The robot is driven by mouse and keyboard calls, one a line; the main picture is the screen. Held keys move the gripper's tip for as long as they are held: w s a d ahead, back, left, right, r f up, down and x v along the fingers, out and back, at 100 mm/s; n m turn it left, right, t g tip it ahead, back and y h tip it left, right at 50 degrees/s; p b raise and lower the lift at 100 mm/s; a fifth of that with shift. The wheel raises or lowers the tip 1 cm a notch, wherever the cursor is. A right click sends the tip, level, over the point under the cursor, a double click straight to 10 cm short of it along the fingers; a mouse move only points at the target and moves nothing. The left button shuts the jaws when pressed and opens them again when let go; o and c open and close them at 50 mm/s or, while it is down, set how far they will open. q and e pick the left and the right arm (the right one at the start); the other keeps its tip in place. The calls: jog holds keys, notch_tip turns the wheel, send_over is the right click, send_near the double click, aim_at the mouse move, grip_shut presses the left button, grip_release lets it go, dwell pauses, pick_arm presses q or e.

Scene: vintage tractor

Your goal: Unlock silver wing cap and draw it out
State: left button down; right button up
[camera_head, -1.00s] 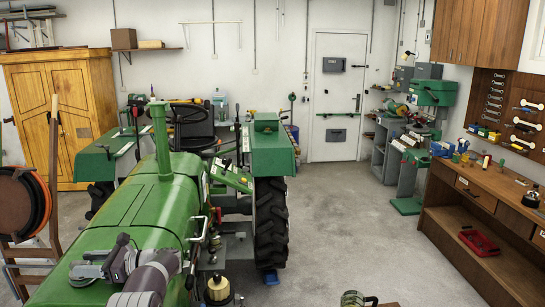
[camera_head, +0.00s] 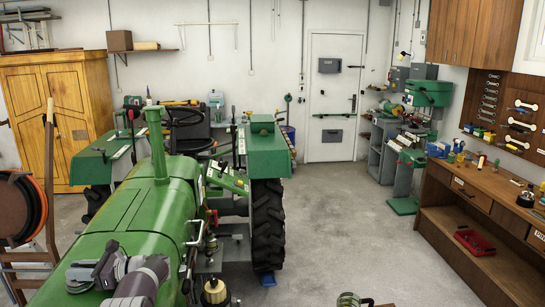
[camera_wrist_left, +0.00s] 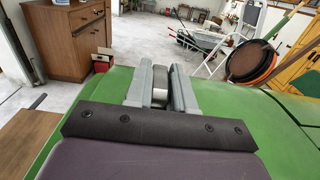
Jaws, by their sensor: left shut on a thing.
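My left gripper (camera_head: 80,278) is low at the left in the head view, over the front of the green tractor hood (camera_head: 125,235). In the left wrist view its two grey fingers (camera_wrist_left: 161,92) are closed around the silver wing cap (camera_wrist_left: 159,97). Only a small silver part and a dark grey part of the cap show between the fingers. The fingers hide most of the cap in the head view. I cannot tell whether the cap is still seated in the hood.
A wooden workbench (camera_head: 466,205) runs along the right side. A reel with an orange hose (camera_head: 22,205) stands at the left. A wooden cabinet (camera_head: 55,115) is behind it. The grey floor (camera_head: 335,225) between tractor and bench is mostly clear.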

pick_arm(q)
jog(key=m+t, duration=0.1)
jog(key=t, duration=0.1)
jog(key=shift+s+r+m+t, duration=0.15)
jog(key=shift+m+t, duration=0.25)
jog(key=m+t, duration=0.1)
jog(key=t, duration=0.1)
jog(key=m+t+h, duration=0.1)
jog(key=m+t, duration=0.1)
jog(key=t, duration=0.1)
jog(key=shift+s+m, duration=0.2)
jog(key=shift+m, duration=0.1)
jog(key=shift+a+f+m+t+h, duration=0.1)
jog(key=shift+f+m+t+h, duration=0.1)
jog(key=shift+m+t+h, duration=0.75)
jog(key=shift+w+t, duration=0.1)
jog(key=shift+t, duration=0.55)
jog(key=shift+r, duration=1.4)
jog(key=c, duration=1.6)
grip_release()
jog(key=shift+c, duration=0.2)
grip_shut()
jog(key=shift+r, duration=2.55)
